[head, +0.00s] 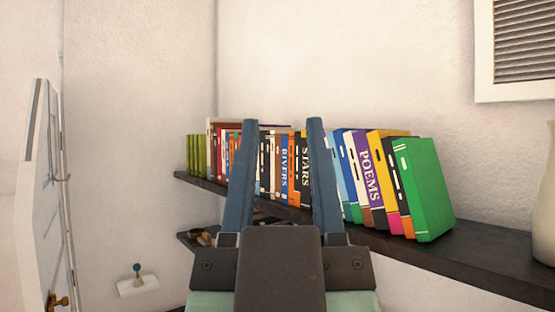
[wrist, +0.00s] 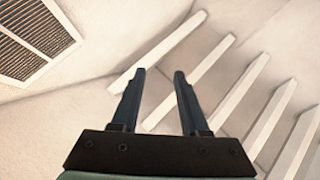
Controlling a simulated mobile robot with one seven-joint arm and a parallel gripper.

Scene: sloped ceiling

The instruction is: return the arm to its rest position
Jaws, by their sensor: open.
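My gripper (head: 276,128) stands in the middle of the head view with its two blue fingers pointing up. The fingers are apart and nothing shows between them but the books behind. In the wrist view my gripper (wrist: 160,75) is also open and empty, with the wall and sloped ceiling behind it. In the head view the gripper hides part of the shelf and some of the books.
A dark wall shelf (head: 470,252) carries a row of books (head: 425,190), with a pale vase (head: 545,205) at its right end. A white door (head: 42,190) stands at the left. A vent (head: 520,45) is on the wall. White ceiling beams (wrist: 175,82) show in the wrist view.

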